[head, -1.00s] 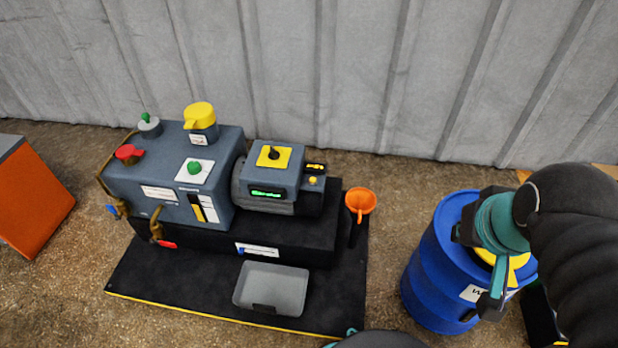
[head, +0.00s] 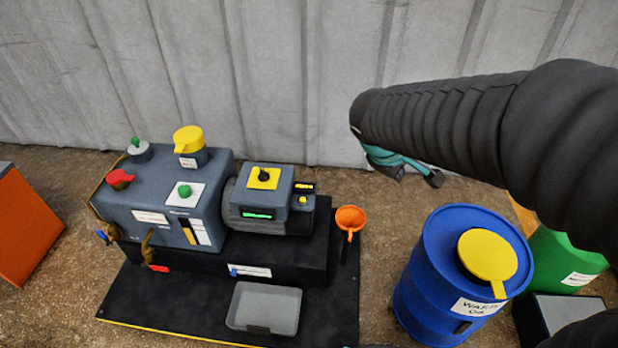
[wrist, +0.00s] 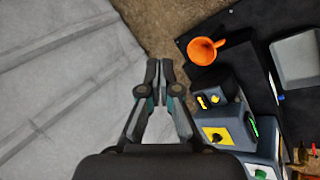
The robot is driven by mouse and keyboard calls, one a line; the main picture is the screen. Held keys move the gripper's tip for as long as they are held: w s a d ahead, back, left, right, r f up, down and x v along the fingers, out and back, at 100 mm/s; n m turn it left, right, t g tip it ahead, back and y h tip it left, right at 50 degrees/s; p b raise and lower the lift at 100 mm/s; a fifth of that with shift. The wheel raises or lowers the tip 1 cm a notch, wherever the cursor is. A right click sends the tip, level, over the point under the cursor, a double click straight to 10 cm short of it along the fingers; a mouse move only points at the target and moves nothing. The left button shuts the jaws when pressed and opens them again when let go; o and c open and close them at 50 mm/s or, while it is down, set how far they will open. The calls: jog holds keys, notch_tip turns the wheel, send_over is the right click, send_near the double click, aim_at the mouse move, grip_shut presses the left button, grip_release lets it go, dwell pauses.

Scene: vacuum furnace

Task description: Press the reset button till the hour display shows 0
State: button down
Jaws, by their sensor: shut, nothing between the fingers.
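The pump's grey motor block carries a lit green hour display (head: 257,215) on its front; its digits are too small to read. A small yellow button (head: 303,199), likely the reset button, sits on the block's right end beside a black and yellow label (head: 304,187). In the wrist view the button (wrist: 215,99) and the display (wrist: 254,125) lie right of the fingers. My gripper (wrist: 159,72) is shut and empty, up in the air and apart from the button. In the head view my gripper (head: 434,179) is partly hidden behind my arm, right of the pump.
An orange funnel (head: 350,218) stands just right of the motor. A blue drum (head: 430,285) with a yellow lid and a green container (head: 565,255) stand at the right. A grey tray (head: 264,308) lies in front of the pump. A ribbed wall (head: 250,75) rises behind.

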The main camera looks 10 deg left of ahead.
jog(key=w+a+f+n+t, duration=0.1)
jog(key=w+a+f+n, duration=0.5)
jog(key=a, duration=0.4)
jog(key=n+t+p, duration=0.1)
jog(key=n+t, duration=0.1)
jog(key=n, duration=0.4)
send_over(302, 200)
notch_tip(302, 200, down, 6)
jog(key=shift+f, duration=0.15)
notch_tip(302, 200, down, 7)
jog(key=b, duration=0.5)
jog(key=shift+f, duration=0.15)
jog(key=shift+f+b, duration=0.6)
jog(key=shift+f, duration=0.15)
jog(key=shift+f+b, duration=0.3)
jog(key=shift+b, duration=0.25)
